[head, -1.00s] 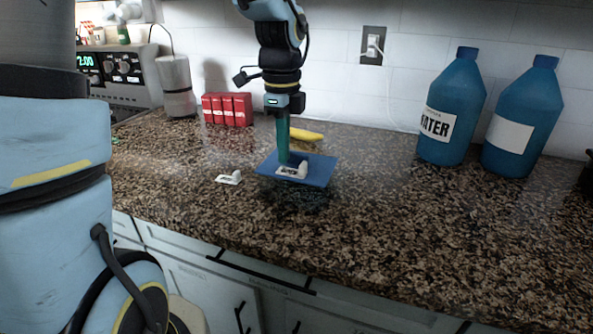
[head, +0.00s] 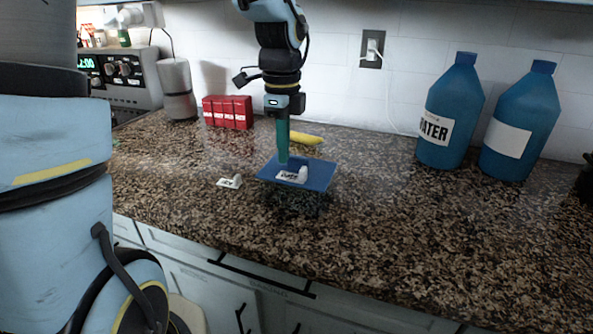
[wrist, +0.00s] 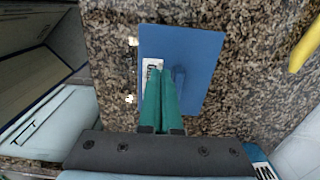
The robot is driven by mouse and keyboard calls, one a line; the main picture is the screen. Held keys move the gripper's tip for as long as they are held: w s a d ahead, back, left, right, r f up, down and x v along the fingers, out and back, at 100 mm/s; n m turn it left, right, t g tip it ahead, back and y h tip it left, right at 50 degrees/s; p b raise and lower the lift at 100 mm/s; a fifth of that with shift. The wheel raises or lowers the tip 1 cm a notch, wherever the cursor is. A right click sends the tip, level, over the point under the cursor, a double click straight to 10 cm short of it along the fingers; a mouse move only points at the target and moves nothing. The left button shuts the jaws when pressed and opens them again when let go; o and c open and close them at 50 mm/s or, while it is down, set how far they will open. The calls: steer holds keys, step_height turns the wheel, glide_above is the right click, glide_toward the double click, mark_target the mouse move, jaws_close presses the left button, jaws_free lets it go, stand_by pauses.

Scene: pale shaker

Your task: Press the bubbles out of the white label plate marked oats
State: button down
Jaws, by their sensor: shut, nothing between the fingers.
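A white label plate (head: 292,176) with dark lettering lies on a blue board (head: 318,177) on the counter. The lettering is too small to read surely. A small white piece stands up at its right end in the head view. My gripper (head: 283,162) is shut and empty, pointing down, its green fingertips at the plate's left end. I cannot tell whether they touch it. In the wrist view the shut fingers (wrist: 164,72) partly cover the plate (wrist: 151,63) on the blue board (wrist: 203,50). Any bubbles are too small to see.
A second white label plate (head: 229,182) lies on the granite left of the board. Blue bottles (head: 447,115) are at the right. The counter's right front is clear.

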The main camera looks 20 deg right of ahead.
mark_target(284, 173)
steer(key=shift+f, duration=0.25)
steer(key=shift+f+b, duration=0.75)
steer(key=shift+f, duration=0.3)
steer(key=shift+f, duration=0.1)
steer(key=shift+s+f+p, duration=0.1)
steer(key=shift+f+p, duration=0.05)
steer(key=shift+p, duration=0.65)
stand_by(2.1)
steer(key=shift+p, duration=1.3)
stand_by(2.4)
